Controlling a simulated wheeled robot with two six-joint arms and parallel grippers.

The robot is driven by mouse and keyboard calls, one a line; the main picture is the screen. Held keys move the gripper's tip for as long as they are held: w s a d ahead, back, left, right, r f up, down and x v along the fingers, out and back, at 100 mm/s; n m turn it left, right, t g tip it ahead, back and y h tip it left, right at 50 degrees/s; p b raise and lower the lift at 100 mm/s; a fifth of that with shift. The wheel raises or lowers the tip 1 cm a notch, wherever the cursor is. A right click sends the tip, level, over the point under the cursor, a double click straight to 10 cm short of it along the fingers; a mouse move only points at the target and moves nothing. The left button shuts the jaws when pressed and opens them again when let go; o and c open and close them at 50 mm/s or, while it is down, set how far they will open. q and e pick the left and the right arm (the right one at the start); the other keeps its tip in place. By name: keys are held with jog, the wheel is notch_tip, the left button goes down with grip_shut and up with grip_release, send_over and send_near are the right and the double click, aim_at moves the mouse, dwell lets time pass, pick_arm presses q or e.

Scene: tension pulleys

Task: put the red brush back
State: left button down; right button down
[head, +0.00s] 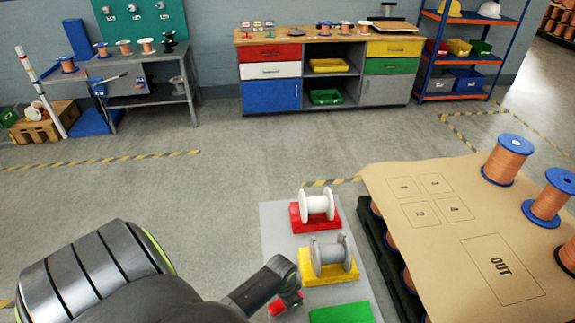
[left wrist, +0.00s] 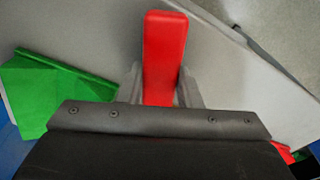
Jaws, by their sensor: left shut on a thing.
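My left gripper (head: 287,292) reaches in from the left, low over the grey board (head: 278,226). It is shut on the red brush (head: 279,306), of which only small red parts show in the head view. In the left wrist view the red brush (left wrist: 163,52) is a long red bar pointing away between the two grey fingers. The gripper body hides its near end. I cannot tell whether the brush touches the board. My right gripper is in neither view.
A red holder (head: 325,222) with a white spool (head: 317,204), a yellow holder (head: 318,279) with a grey spool (head: 329,257) and a green block (head: 342,314) line the board. A cardboard-topped table (head: 440,250) with copper spools stands right. Open floor lies left.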

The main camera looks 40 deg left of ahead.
pick_arm(q)
jog(key=shift+f, duration=0.1)
jog(key=c, duration=1)
grip_release()
jog(key=shift+c, duration=0.2)
notch_tip(320, 180, up, 12)
jog(key=s+p, duration=0.1)
jog(key=shift+a, duration=0.15)
